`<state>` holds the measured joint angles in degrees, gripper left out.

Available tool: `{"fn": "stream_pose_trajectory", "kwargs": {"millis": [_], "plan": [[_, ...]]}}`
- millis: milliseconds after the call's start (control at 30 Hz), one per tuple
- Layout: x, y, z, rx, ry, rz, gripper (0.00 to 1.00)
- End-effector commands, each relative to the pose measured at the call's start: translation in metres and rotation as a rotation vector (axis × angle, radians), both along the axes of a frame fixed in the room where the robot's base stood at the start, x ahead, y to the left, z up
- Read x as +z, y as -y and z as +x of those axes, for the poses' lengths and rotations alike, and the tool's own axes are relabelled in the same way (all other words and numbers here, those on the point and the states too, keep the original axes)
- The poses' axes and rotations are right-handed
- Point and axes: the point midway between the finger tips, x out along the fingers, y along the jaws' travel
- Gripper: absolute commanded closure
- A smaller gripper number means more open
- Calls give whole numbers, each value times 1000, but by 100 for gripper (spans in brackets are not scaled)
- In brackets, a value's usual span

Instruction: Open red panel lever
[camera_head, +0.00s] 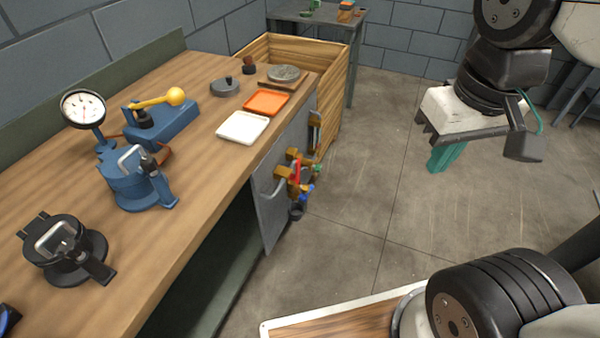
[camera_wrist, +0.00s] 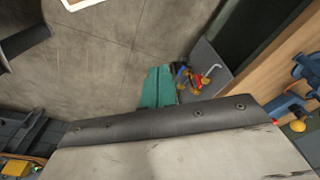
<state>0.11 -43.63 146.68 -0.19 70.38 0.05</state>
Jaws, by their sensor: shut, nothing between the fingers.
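The red lever (camera_head: 296,171) is a small red part among brass-coloured fittings on the grey panel (camera_head: 270,206) at the end of the workbench. A green part (camera_head: 318,168) and a blue part (camera_head: 308,190) sit close beside it. My gripper (camera_head: 438,162) hangs over the floor to the right of the panel, clear of the fittings. Its teal fingers are together and hold nothing. In the wrist view the fingers (camera_wrist: 157,88) show left of the small coloured fittings (camera_wrist: 187,80). The lever's exact angle is too small to tell.
The workbench (camera_head: 190,262) carries blue and black devices, a dial gauge (camera_head: 84,108), a white tray (camera_head: 243,127) and an orange tray (camera_head: 267,102). A wooden crate (camera_head: 335,95) stands behind the panel. The floor (camera_head: 370,185) between panel and gripper is clear.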

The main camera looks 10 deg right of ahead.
Motion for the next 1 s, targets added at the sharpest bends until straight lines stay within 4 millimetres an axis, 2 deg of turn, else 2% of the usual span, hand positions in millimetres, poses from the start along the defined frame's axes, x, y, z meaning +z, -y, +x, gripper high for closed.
{"fn": "stream_pose_trajectory", "kwargs": {"millis": [400,433,533,667,767,1000], "plan": [[0,0,0,0,0,0,100],[0,0,0,0,0,0,97],[-2,-1,1,7,-9,0,71],[-14,-6,7,25,-77,-1,71],[-24,-11,20,47,-155,-3,71],[-55,-29,80,54,-280,-15,71]]}}
